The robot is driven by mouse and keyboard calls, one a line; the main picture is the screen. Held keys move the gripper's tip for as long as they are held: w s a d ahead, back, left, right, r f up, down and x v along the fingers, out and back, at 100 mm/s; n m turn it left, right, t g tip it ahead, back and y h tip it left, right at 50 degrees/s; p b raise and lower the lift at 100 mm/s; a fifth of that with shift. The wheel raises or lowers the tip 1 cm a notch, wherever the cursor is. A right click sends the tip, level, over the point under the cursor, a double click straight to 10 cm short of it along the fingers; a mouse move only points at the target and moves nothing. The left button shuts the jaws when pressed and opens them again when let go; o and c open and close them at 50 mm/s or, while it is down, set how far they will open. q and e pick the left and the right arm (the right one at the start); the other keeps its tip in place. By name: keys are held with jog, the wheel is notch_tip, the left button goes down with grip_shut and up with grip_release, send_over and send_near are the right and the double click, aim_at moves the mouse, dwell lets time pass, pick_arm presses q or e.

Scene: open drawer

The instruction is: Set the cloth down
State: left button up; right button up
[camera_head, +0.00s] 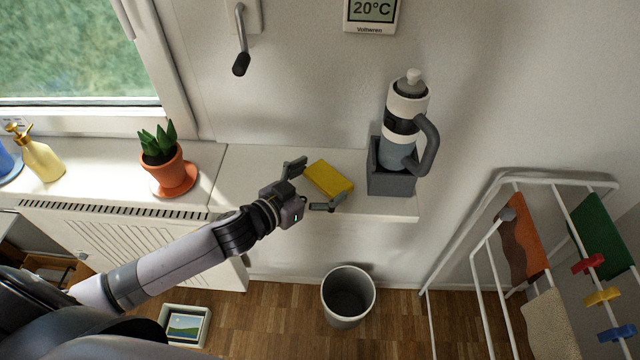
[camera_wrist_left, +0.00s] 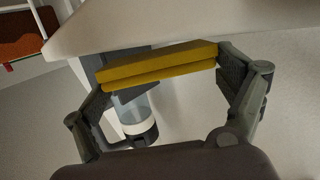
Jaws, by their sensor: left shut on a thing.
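A folded yellow cloth (camera_head: 329,177) is at the white window shelf (camera_head: 245,178), left of the grey holder with the bottle. My left gripper (camera_head: 318,183) has its two fingers on opposite sides of the cloth and is shut on it. In the left wrist view the cloth (camera_wrist_left: 160,66) spans between the two fingertips (camera_wrist_left: 161,76), its folded edge facing the camera. I cannot tell whether its underside touches the shelf. My right gripper is not in view.
A grey holder (camera_head: 391,184) with a handled bottle (camera_head: 402,120) stands close to the cloth's right. A potted plant (camera_head: 165,162) stands farther left; bare shelf lies between. Below are a bin (camera_head: 347,318) and a picture frame (camera_head: 186,326); a drying rack (camera_head: 480,250) is right.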

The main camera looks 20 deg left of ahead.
pick_arm(q)
jog(key=shift+f, duration=0.75)
jog(key=shift+f, duration=0.15)
jog(key=o, duration=0.8)
jog(key=shift+c, duration=0.2)
jog(key=b+v, duration=0.2)
jog(key=v, duration=1)
